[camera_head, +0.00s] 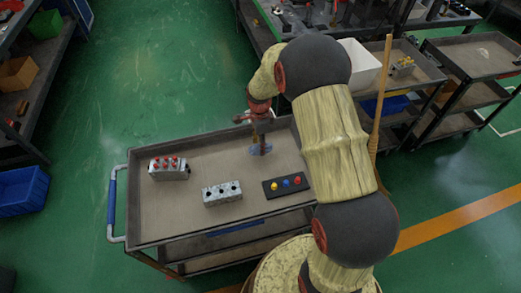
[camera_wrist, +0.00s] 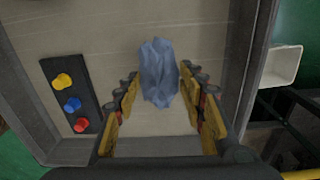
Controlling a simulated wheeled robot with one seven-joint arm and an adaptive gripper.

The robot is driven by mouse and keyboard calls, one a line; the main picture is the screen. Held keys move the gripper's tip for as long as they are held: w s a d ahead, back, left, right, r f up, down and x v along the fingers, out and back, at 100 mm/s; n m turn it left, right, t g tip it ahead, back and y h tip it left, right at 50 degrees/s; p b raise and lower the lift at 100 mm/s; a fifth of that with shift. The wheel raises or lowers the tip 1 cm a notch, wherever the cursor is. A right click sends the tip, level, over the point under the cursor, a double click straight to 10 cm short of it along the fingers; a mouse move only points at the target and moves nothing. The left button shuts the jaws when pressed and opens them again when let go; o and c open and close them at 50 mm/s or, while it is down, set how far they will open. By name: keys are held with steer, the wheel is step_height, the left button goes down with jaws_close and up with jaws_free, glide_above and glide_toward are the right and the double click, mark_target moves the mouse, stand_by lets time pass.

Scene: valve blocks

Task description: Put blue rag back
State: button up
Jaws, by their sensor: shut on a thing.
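The blue rag (camera_head: 261,149) is at the far right part of the grey cart top (camera_head: 215,165), below my arm. In the wrist view the crumpled rag (camera_wrist: 158,72) lies between my two yellow-padded fingers. My gripper (camera_wrist: 159,82) is shut on it; in the head view my gripper (camera_head: 258,138) points down at the rag and is partly hidden by my arm. I cannot tell whether the rag touches the cart surface or hangs just above it.
On the cart are a block with red knobs (camera_head: 168,168), a grey block with black holes (camera_head: 222,193) and a black plate with yellow, blue and red knobs (camera_head: 285,186). A raised rim surrounds the top. A white bin (camera_head: 360,66) stands behind, beside a wooden pole (camera_head: 380,100).

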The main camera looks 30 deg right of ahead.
steer(key=f+b, duration=0.1)
steer(key=f, duration=0.3)
steer(key=shift+w+d+b, duration=0.15)
steer(key=shift+w+b, duration=0.05)
steer(key=shift+b, duration=0.2)
steer(key=shift+r, duration=0.15)
steer(key=o, duration=1.2)
steer(key=shift+o, duration=0.6)
